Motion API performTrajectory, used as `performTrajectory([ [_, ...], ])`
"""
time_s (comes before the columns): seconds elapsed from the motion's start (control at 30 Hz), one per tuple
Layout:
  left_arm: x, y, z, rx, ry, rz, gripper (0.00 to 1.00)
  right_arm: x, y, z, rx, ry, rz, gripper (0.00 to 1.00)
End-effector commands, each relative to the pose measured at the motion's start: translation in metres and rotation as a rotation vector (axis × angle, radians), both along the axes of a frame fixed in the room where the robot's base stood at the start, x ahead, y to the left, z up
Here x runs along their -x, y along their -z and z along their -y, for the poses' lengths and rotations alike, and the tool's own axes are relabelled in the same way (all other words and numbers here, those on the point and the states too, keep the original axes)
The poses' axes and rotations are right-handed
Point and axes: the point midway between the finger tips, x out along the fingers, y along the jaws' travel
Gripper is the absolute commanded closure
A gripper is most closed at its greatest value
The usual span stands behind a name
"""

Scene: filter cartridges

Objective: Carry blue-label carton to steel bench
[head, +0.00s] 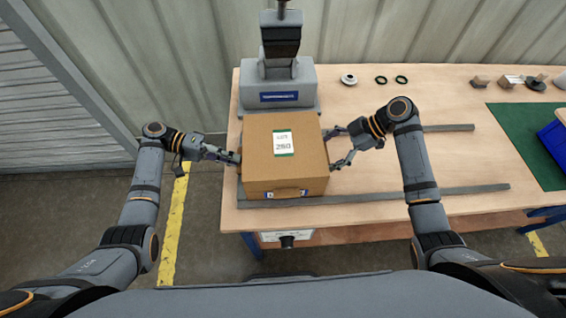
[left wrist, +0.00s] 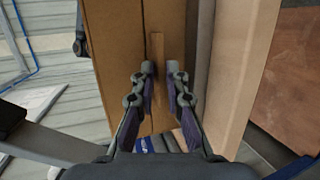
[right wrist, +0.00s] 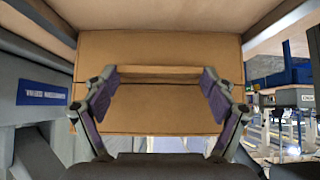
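A brown cardboard carton (head: 285,165) sits on the wooden bench, close to its left end. No steel bench can be identified.
A grey machine (head: 279,90) with a blue plate stands right behind the carton. Grey rails (head: 440,191) run along the wooden bench (head: 440,160). Black rings (head: 401,79), small parts, a green mat (head: 525,150) and a blue bin (head: 555,145) are to the right.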

Motion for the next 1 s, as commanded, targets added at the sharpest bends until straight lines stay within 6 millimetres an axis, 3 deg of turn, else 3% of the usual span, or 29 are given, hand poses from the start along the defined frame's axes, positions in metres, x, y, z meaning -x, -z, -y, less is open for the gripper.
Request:
performTrajectory([
  [0.03, 0.000, 0.000, 0.000, 0.000, 0.000, 0.000, 0.98, 0.000, 0.000, 0.000, 0.000, 0.001, 0.001, 0.35],
  [0.2, 0.000, 0.000, 0.000, 0.000, 0.000, 0.000, 1.00, 0.000, 0.000, 0.000, 0.000, 0.001, 0.000, 0.55],
  [0.47, 0.000, -0.003, 0.000, 0.000, 0.000, 0.001, 1.00, -0.001, -0.003, 0.000, -0.001, 0.001, 0.002, 0.55],
  [0.83, 0.000, -0.044, 0.000, 0.000, 0.000, 0.001, 1.00, -0.001, -0.044, 0.000, 0.000, 0.001, 0.001, 0.55],
  [1.0, 0.000, -0.053, 0.000, 0.000, 0.000, 0.001, 1.00, 0.000, -0.053, 0.000, 0.000, 0.001, 0.001, 0.55],
])
